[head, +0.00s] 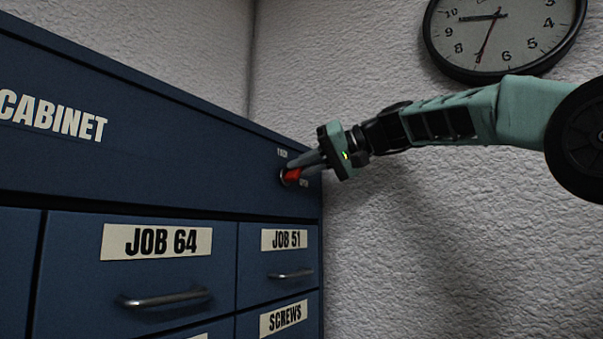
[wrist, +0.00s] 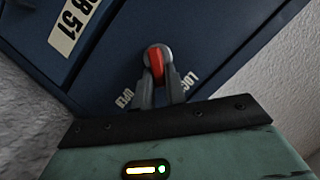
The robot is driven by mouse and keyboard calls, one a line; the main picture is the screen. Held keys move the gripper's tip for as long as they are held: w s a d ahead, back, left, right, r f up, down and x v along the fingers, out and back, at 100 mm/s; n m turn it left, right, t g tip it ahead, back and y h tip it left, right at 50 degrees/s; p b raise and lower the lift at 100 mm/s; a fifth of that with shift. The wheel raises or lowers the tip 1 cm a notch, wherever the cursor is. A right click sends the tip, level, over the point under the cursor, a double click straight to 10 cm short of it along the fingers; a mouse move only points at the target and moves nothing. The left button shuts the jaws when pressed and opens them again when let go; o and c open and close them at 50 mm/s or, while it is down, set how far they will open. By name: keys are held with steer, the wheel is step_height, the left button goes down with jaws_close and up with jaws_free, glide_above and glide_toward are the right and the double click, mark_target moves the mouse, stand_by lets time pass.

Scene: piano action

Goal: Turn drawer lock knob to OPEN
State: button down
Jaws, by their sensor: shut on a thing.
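The red lock knob (head: 291,176) sits on the upper right of the dark blue cabinet (head: 180,130). In the wrist view the red knob (wrist: 155,61) lies on a round grey base, with the printed words OPEN (wrist: 124,99) and LOCK (wrist: 187,86) on either side below it. The knob's red handle points down between the two words, toward my gripper. My gripper (head: 303,166) reaches in from the right and is shut on the knob. In the wrist view its fingers (wrist: 159,84) sit on both sides of the handle and hide its lower end.
Below the knob are drawers with handles, labelled JOB 64 (head: 156,241), JOB 51 (head: 284,239) and SCREWS (head: 284,316). A textured white wall (head: 400,260) stands right of the cabinet, close to my arm. A round clock (head: 500,35) hangs above my arm.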

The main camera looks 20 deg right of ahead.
steer(key=m+y+b, duration=0.1)
steer(key=m+b, duration=0.1)
steer(key=f+m+y+b, duration=0.1)
steer(key=m+b, duration=0.1)
steer(key=m, duration=0.1)
steer(key=d+f+m+y+b, duration=0.1)
steer(key=m+y+b, duration=0.1)
steer(key=m+b, duration=0.1)
steer(key=shift+w+f, duration=0.1)
steer(key=shift+w, duration=0.25)
steer(key=shift+m, duration=0.4)
steer(key=c, duration=1.4)
jaws_free()
steer(key=shift+c, duration=0.2)
steer(key=b+v, duration=0.3)
steer(key=v, duration=0.4)
steer(key=shift+s+d, duration=0.15)
steer(key=shift+d, duration=0.05)
steer(key=shift+f, duration=0.2)
